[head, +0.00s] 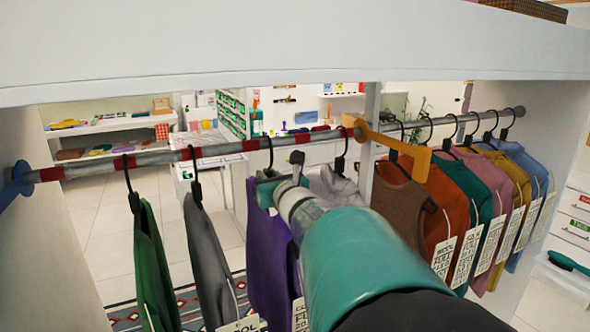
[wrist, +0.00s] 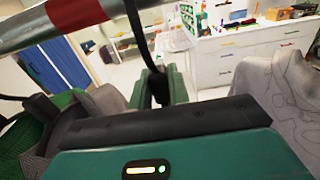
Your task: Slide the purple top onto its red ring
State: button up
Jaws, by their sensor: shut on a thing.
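The purple top (head: 268,262) hangs from the rod (head: 222,150) on a black hanger. My gripper (head: 270,182) is shut on this hanger, just below its hook. In the wrist view my gripper's fingers (wrist: 162,88) close around the hanger's neck, and the dark hook (wrist: 138,35) rises to the rod. A red ring (head: 252,145) on the rod is just left of the hook; a red band (wrist: 76,12) also shows left of the hook in the wrist view. Other red rings sit along the rod. My arm hides part of the purple top's right side.
A green top (head: 152,265) and a grey top (head: 208,260) hang left of the purple one. A whitish top (head: 335,188) hangs close on its right. Past the yellow divider (head: 385,138) hang brown, orange and several other tops. Free rod lies left of the green top.

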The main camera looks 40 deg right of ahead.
jog(key=shift+w+a, duration=0.3)
jog(key=shift+a, duration=0.6)
jog(key=shift+w+a, duration=0.3)
jog(key=shift+a, duration=0.6)
jog(key=o, duration=0.9)
jog(key=shift+f, duration=0.1)
jog(key=v, duration=1.3)
jog(key=shift+s+a, duration=0.15)
jog(key=shift+s, duration=0.2)
